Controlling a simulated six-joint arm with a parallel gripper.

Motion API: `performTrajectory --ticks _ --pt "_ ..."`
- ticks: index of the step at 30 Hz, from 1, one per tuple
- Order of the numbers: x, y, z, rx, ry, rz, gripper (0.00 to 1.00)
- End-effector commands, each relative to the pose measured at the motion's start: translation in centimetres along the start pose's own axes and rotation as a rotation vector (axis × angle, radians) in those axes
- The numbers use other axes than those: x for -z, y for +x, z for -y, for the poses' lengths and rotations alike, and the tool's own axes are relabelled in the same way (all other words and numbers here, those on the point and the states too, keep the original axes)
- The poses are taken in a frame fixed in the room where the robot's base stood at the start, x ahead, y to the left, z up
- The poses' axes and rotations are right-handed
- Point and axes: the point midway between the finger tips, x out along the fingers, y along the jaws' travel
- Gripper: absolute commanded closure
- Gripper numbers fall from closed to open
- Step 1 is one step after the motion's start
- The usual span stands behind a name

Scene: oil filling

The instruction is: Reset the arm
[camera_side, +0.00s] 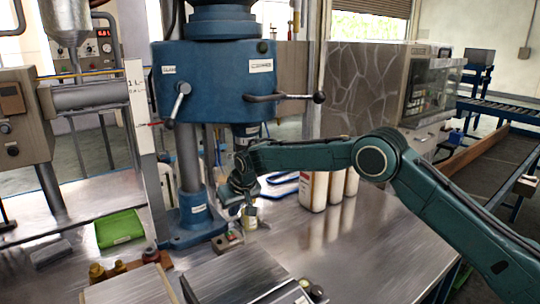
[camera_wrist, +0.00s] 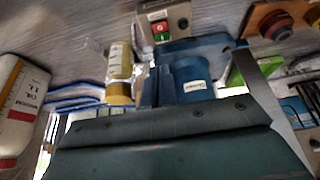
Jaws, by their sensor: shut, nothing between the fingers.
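My gripper (camera_side: 243,196) is in the middle of the side view, at the end of my green arm, low over the metal table in front of the blue press. It is shut and empty. In the wrist view the dark green gripper body fills the bottom, and its fingertips are hard to make out. A small clear bottle with yellow contents (camera_side: 250,217) stands on the table just below my gripper. It also shows in the wrist view (camera_wrist: 119,68). I cannot tell whether the gripper touches it.
The blue press (camera_side: 213,80) rises behind my gripper. White oil bottles (camera_side: 314,188) stand to the right, one close in the wrist view (camera_wrist: 20,110). A button box (camera_side: 228,240), a green pad (camera_side: 118,228) and metal plates (camera_side: 235,275) lie around. The table's right front is clear.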

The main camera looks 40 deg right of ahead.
Motion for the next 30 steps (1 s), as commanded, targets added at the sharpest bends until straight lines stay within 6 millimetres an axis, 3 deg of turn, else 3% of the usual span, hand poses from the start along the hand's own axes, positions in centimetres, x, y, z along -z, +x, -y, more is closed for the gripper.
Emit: performTrajectory --ticks 6,14,23,30 --pt "0.3 -5.7 -1.7 0.003 0.002 -0.007 1.00" --pt "-0.8 -12.9 -4.1 0.004 0.004 -0.009 1.00" --pt "-3.8 -20.7 -6.7 0.006 0.005 -0.013 1.00" --pt "-7.2 -26.2 -8.7 0.006 0.006 -0.018 1.00"
